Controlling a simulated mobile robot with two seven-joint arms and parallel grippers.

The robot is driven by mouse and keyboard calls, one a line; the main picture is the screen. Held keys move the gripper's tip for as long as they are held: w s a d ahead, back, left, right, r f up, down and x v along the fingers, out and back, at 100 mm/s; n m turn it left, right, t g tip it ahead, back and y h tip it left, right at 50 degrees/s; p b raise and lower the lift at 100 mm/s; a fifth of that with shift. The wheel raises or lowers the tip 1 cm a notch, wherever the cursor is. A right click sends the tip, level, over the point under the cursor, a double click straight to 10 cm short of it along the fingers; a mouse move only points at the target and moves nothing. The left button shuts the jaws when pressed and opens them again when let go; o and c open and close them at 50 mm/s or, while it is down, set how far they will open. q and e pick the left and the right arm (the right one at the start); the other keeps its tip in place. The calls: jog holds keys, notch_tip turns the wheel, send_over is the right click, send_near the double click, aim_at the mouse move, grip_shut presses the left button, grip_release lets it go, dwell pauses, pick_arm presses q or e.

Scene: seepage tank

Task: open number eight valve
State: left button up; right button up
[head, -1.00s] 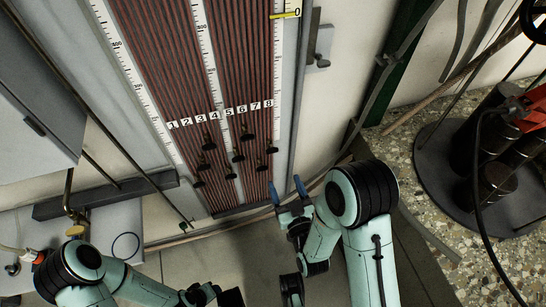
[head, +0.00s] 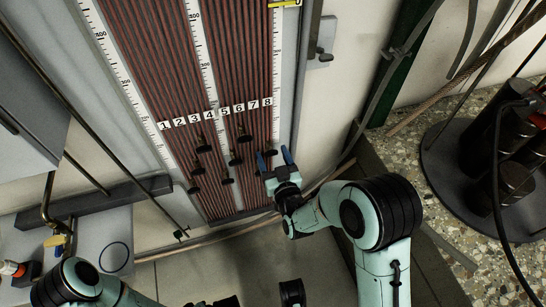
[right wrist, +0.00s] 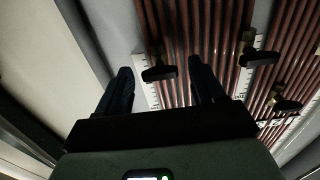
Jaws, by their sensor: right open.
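The board of thin tubes (head: 190,60) carries labels 1 to 8. The number eight label (head: 267,101) is the rightmost. Below it, the number eight valve (head: 271,153) has a small black handle at the board's right side. My right gripper (head: 275,158) is open, its two blue fingertips on either side of that handle. In the right wrist view a black handle (right wrist: 160,73) shows crosswise between the open fingers (right wrist: 163,85). I cannot tell if they touch it.
Other black valve handles (head: 235,160) stand close to the left of the right gripper. A dark round base with cylinders (head: 500,180) stands at the right. Bare floor lies below the board.

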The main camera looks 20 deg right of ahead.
jog(key=c, duration=1.1)
jog(key=shift+o, duration=0.2)
pick_arm(q)
jog(key=shift+w+r, duration=0.1)
pick_arm(e)
jog(key=n+p, duration=0.1)
jog(key=n, duration=0.3)
jog(key=shift+n, duration=0.3)
pick_arm(q)
jog(key=w+r+t+p, duration=0.2)
jog(key=w+r, duration=0.2)
pick_arm(e)
jog(key=n, duration=0.3)
jog(key=shift+n, duration=1.2)
jog(key=n+p, duration=0.1)
jog(key=n, duration=0.2)
jog(key=shift+a+n, duration=0.1)
jog(key=shift+n, duration=0.3)
pick_arm(q)
jog(key=s+d+r+g+h+p, duration=0.1)
jog(key=s+d+r+g+p, duration=0.1)
jog(key=s+d+r, duration=0.2)
jog(key=shift+s+r+m, duration=0.2)
jog(key=shift+s+m, duration=0.2)
jog(key=shift+s, duration=0.7)
pick_arm(e)
jog(key=shift+f+n, duration=0.1)
jog(key=shift+n, duration=2.7)
